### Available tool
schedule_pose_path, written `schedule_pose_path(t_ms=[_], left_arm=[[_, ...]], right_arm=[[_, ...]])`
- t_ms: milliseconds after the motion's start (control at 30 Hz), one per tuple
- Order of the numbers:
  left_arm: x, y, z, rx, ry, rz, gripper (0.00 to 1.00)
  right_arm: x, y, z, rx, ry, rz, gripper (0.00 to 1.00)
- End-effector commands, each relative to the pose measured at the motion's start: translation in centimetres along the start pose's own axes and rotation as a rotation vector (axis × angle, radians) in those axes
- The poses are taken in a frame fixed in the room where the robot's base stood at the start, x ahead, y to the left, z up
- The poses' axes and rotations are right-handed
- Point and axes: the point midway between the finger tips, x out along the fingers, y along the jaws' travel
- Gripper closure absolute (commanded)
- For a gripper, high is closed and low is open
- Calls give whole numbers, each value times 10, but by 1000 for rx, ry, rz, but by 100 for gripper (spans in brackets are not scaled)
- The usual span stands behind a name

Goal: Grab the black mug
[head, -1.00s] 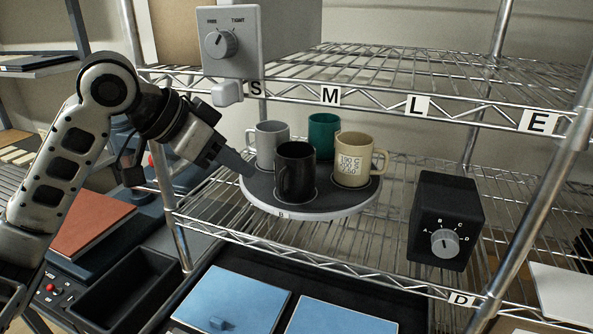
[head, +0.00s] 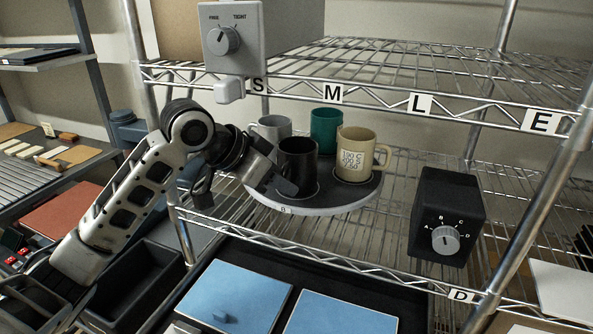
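The black mug (head: 300,161) stands upright at the front of a round turntable (head: 335,205) on the middle wire shelf. My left gripper (head: 284,187) is at the mug's lower left, with a dark finger in front of its lower left side. I cannot tell whether it touches the mug or how far apart its fingers are. A grey mug (head: 273,127) stands behind it, partly hidden by the black mug and my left arm. A green mug (head: 326,130) is at the back, and a beige mug with printed writing (head: 352,153) is at the right. My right gripper is not in view.
A grey box with a dial (head: 232,40) hangs above left at the upper shelf edge. A black dial box (head: 447,215) stands right of the turntable. A shelf post (head: 140,30) is left of the turntable. Blue panels (head: 235,290) lie below the shelf.

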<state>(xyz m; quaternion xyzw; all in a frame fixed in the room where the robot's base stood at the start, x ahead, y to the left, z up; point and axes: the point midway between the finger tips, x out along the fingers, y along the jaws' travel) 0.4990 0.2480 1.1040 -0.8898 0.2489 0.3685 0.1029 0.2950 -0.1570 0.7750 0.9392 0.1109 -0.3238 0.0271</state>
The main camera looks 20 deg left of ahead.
Motion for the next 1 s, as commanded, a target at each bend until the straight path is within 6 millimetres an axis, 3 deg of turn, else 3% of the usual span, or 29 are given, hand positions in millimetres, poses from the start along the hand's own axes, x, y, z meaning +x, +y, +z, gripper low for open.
schedule_pose_path(t_ms=[33, 167, 567, 767, 1000], left_arm=[[0, 0, 0, 0, 0, 0, 65], [0, 0, 0, 0, 0, 0, 100], [-2, 0, -2, 1, 5, -2, 100], [-13, -1, -13, 4, 6, -4, 100], [-43, -2, 28, 2, -2, -8, 100]], right_arm=[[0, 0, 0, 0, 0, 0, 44], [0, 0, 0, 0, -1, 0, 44], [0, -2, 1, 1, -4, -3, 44], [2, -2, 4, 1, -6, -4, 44], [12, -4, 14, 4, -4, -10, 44]])
